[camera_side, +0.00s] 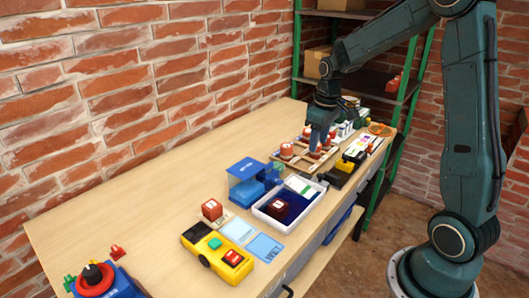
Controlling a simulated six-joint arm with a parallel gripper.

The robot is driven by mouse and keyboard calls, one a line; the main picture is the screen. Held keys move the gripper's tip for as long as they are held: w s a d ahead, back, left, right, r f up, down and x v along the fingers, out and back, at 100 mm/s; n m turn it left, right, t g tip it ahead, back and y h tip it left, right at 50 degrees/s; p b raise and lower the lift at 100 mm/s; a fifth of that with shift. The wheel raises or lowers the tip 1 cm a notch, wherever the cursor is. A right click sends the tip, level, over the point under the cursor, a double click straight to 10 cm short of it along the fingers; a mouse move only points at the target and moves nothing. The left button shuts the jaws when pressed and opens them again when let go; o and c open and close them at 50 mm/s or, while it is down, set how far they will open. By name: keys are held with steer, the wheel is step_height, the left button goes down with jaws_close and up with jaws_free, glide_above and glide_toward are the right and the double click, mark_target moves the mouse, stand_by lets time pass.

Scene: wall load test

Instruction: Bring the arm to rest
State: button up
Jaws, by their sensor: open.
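My gripper (319,142) is open and points down over the wooden rack (303,165) near the far half of the table. The rack holds several red-topped pieces, one of them a red piece (287,150) at its left end. The fingertips are close to a red piece in the rack; I cannot tell whether they touch it. My arm reaches in from the right and hides part of the table's far end.
A white tray (262,211) with a red block stands in front of the rack. Green-posted shelves (297,50) stand behind. The table's left middle (130,210) is clear.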

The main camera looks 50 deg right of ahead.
steer(key=s+a+r+t, duration=0.2)
steer(key=s+a+r, duration=0.6)
steer(key=a+r, duration=0.25)
steer(key=s+a+t, duration=0.2)
steer(key=s+a, duration=0.4)
steer(key=s, duration=0.5)
steer(key=shift+s+a+r+t+y, duration=0.2)
steer(key=shift+a+r+t+y, duration=0.1)
steer(key=shift+a+r, duration=0.1)
